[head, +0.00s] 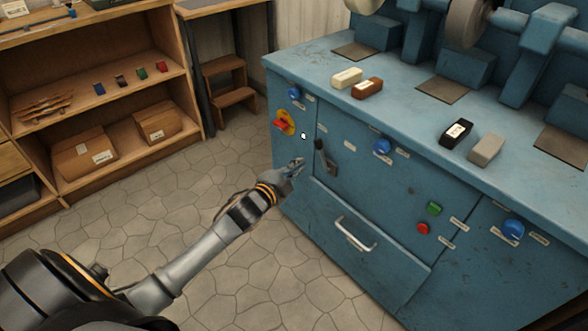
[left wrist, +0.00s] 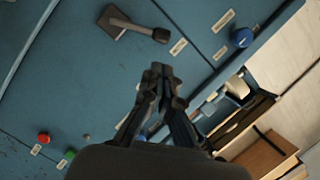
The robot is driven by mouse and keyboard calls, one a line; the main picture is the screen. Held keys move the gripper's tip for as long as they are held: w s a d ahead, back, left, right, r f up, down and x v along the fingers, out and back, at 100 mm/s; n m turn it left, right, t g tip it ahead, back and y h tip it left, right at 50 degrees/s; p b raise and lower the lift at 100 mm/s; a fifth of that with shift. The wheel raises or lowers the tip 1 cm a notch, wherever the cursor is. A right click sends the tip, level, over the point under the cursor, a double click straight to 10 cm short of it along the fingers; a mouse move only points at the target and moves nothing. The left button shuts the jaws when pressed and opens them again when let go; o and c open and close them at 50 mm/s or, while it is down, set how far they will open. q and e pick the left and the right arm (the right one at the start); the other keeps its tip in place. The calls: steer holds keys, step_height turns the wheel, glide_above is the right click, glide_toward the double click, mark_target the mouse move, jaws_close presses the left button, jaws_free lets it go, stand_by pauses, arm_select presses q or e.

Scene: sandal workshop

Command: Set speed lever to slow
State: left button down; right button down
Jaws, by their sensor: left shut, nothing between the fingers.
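The speed lever (head: 326,162) is a dark handle with a black knob on the front of the blue machine, right of the red and yellow switch. In the head view its knob end points up and slightly left. In the left wrist view the lever (left wrist: 134,26) lies near the top, on a dark square plate, with its knob to the right. My left gripper (head: 297,164) is shut and empty, just left of the lever in the head view. Its closed fingertips (left wrist: 161,74) show below the knob in the left wrist view, with a gap between. My right gripper is out of view.
The blue machine front (head: 370,190) also carries blue knobs (head: 381,146), a green button (head: 434,208), a red button (head: 422,228) and a drawer handle (head: 355,234) below the lever. Blocks lie on the machine top (head: 410,100). A wooden shelf (head: 100,185) stands left; the stone floor between is clear.

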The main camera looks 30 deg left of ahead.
arm_select(q)
steer(key=shift+s+a+r, duration=0.1)
steer(key=shift+s+r, duration=0.05)
steer(key=shift+s, duration=0.8)
